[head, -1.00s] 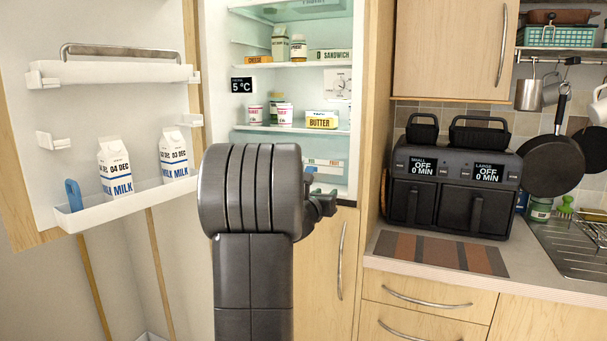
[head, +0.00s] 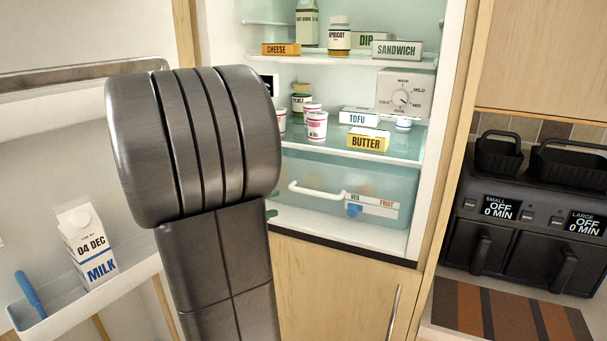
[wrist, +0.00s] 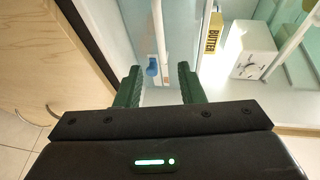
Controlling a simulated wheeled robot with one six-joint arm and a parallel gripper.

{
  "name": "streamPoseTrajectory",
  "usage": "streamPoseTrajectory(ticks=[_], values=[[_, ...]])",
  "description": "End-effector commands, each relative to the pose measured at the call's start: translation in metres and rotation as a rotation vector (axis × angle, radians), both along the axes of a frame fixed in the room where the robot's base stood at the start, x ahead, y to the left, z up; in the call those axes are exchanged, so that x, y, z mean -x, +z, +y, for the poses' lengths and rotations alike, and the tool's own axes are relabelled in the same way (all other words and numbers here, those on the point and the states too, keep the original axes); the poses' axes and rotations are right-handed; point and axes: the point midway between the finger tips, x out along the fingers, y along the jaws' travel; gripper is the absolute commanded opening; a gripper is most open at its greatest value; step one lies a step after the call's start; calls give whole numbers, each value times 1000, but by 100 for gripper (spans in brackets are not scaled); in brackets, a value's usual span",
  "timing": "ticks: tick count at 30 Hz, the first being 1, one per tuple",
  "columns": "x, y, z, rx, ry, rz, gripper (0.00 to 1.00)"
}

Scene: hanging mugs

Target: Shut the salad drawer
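The salad drawer (head: 385,185) is a clear, greenish bin at the bottom of the fridge. It has a white handle (head: 317,191), a VEG/FRUIT label strip and a blue slider (head: 354,210). I cannot tell how far out it stands. My gripper is mostly hidden behind my arm in the head view. The white handle (wrist: 158,25) and blue slider (wrist: 152,66) show beyond the fingertips. I see no clear contact.
Cups, a tofu box (head: 360,117) and a butter box (head: 368,139) stand on the shelf above the drawer. The open fridge door with a milk carton (head: 87,246) is at left. A black air fryer (head: 530,215) stands on the counter at right.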

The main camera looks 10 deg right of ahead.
Motion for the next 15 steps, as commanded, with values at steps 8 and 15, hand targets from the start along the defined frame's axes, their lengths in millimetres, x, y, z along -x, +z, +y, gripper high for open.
streamPoseTrajectory(ticks=[8, 15], values=[[-5, -2, -13, 15, -4, 30, 35], [-30, -10, -52, 14, -6, 31, 35]])
